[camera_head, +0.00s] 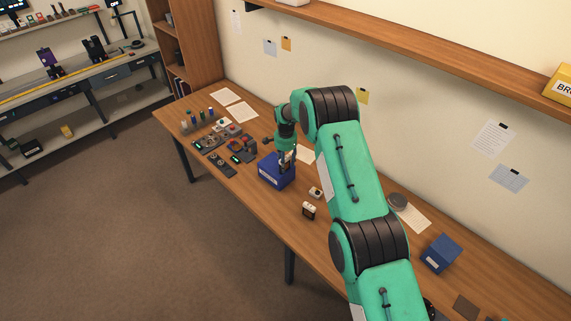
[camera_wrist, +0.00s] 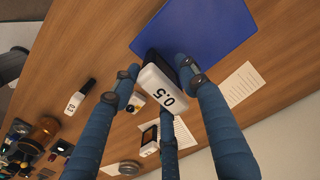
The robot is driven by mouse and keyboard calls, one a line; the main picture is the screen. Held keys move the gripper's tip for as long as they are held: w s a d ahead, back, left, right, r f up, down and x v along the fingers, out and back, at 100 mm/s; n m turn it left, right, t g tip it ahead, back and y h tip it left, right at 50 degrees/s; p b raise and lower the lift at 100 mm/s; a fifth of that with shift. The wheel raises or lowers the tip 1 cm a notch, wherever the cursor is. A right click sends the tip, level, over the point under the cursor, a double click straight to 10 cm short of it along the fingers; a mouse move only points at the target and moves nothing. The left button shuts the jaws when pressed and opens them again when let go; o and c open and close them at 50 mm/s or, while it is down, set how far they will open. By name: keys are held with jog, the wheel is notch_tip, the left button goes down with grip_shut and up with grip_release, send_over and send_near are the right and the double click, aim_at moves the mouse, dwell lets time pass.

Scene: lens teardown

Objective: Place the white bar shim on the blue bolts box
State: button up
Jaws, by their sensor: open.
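A white bar piece marked "0.5" (camera_wrist: 164,90), with a black end beside it, sits between my fingers in the wrist view; I take it to be the white bar shim. My gripper (camera_wrist: 160,78) is open around it. The black end overlaps the edge of a blue box (camera_wrist: 205,30); whether the piece rests on the box I cannot tell. In the head view my gripper (camera_head: 286,158) is at the top of a blue box (camera_head: 274,175) on the bench. The box's label is too small to read.
A white-and-black piece (camera_head: 309,211) and a small pale item (camera_head: 316,192) stand right of the box. Dark tools and parts (camera_head: 240,150) lie to its left. Another blue box (camera_head: 441,254) stands farther right. Papers lie along the back. The bench (camera_head: 270,222) is bare in front.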

jog(key=shift+r, duration=0.15)
jog(key=shift+r+b, duration=0.75)
jog(key=shift+r, duration=5.25)
